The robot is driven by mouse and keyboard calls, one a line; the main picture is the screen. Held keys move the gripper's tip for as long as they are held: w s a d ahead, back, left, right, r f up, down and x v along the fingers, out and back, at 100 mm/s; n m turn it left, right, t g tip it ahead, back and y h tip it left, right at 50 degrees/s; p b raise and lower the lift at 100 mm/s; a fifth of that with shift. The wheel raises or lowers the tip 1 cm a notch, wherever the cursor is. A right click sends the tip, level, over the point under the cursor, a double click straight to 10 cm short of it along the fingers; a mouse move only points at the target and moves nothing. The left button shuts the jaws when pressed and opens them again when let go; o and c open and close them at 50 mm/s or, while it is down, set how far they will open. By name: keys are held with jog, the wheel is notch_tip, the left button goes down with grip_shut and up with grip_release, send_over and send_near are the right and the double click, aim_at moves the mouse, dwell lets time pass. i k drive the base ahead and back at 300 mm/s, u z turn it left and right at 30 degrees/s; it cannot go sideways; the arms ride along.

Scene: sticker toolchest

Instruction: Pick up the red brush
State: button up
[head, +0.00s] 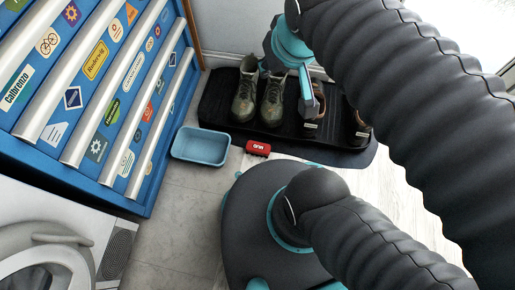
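The red brush (258,148) is a small red block with white lettering on its side. It lies on the floor just in front of the black shoe tray, to the right of the blue tub. Its underside and any bristles are hidden. The end of my arm, with teal and dark parts, hangs over the shoe tray, above and to the right of the brush in the picture. My gripper (306,95) seems to be at its lower end, apart from the brush. Its fingers are too small and overlapped to tell open from shut.
A light blue tub (201,146) stands left of the brush. A black shoe tray (225,90) holds boots and shoes behind it. A blue tool chest (150,190) with stickers rises at left, and a white machine (112,232) at lower left. Tiled floor (185,215) is clear between.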

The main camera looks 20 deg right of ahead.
aim_at(256, 148)
jog(key=z, duration=2.25)
jog(key=k, duration=1.05)
jog(key=u, duration=0.7)
